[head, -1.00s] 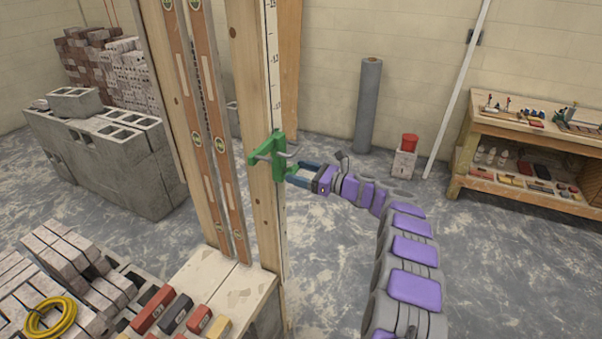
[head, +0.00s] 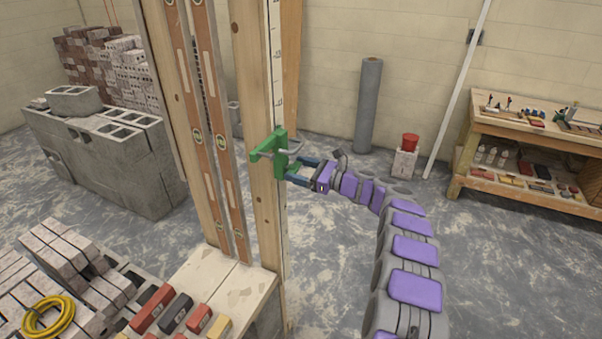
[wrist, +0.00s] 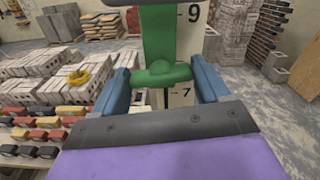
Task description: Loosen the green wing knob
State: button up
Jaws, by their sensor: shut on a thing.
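A green clamp (head: 278,155) sits on the edge of the upright wooden post (head: 253,90), beside a white measuring strip. The green wing knob (wrist: 162,76) is on the clamp's near side and spans the gap between two blue fingers in the wrist view. My gripper (head: 294,168) is shut on the knob, one finger at each end of its wings. The green body of the clamp (wrist: 158,35) rises behind the knob. In the head view the knob is small and partly hidden by the fingers.
Two long levels (head: 208,125) stand left of the post. A table (head: 232,292) with several bricks is at its foot. A workbench (head: 530,150) stands at the right and grey blocks (head: 105,150) at the left.

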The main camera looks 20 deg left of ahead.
jog(key=shift+f+n+b, duration=0.2)
jog(key=shift+n+b, duration=5.55)
jog(key=shift+n, duration=2.35)
jog(key=o, duration=0.7)
jog(key=shift+a, duration=0.1)
jog(key=o, duration=0.4)
jog(key=shift+a, duration=0.2)
jog(key=shift+c, duration=0.2)
jog(key=shift+d, duration=0.15)
